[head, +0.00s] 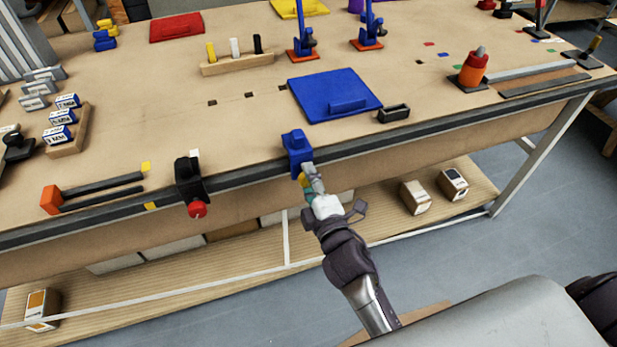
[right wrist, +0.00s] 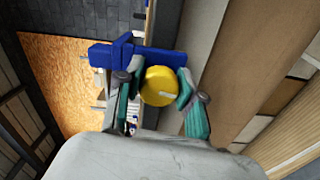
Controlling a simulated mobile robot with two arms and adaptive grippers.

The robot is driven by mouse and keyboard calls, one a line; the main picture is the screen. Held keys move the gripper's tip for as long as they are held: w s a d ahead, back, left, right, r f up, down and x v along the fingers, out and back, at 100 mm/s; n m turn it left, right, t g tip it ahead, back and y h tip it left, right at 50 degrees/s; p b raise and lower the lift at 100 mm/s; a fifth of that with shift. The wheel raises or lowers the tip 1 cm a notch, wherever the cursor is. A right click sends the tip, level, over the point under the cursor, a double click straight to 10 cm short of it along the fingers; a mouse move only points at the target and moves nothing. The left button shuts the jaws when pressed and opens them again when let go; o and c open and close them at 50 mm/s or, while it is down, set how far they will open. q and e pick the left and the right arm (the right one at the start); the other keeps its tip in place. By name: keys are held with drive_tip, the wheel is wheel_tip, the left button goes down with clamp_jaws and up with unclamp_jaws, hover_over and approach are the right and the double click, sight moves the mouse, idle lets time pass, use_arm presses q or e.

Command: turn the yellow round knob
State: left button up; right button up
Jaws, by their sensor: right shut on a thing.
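The yellow round knob (right wrist: 158,86) sits on the front of a blue fixture (right wrist: 136,54), with a pale mark on its face. In the head view the blue fixture (head: 297,152) is mounted at the table's front edge, and only a sliver of yellow shows there. My right gripper (right wrist: 156,90) is shut on the knob, with one green finger on each side of it. In the head view my right gripper (head: 309,181) reaches up to the fixture from below and hides most of the knob. My left gripper is not in view.
A black fixture with a red knob (head: 196,209) is on the same edge to the left. A blue panel (head: 335,96) and a small black holder (head: 394,113) lie on the table behind. A lower shelf (head: 440,210) with boxes runs beneath the tabletop.

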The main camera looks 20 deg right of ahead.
drive_tip(key=shift+f+m+p, duration=0.15)
drive_tip(key=shift+m+p, duration=0.2)
drive_tip(key=shift+m, duration=1.85)
drive_tip(key=o, duration=1.1)
drive_tip(key=shift+o, duration=0.2)
drive_tip(key=shift+s, duration=0.1)
drive_tip(key=s, duration=0.7)
drive_tip(key=shift+s, duration=0.2)
drive_tip(key=shift+d, duration=0.1)
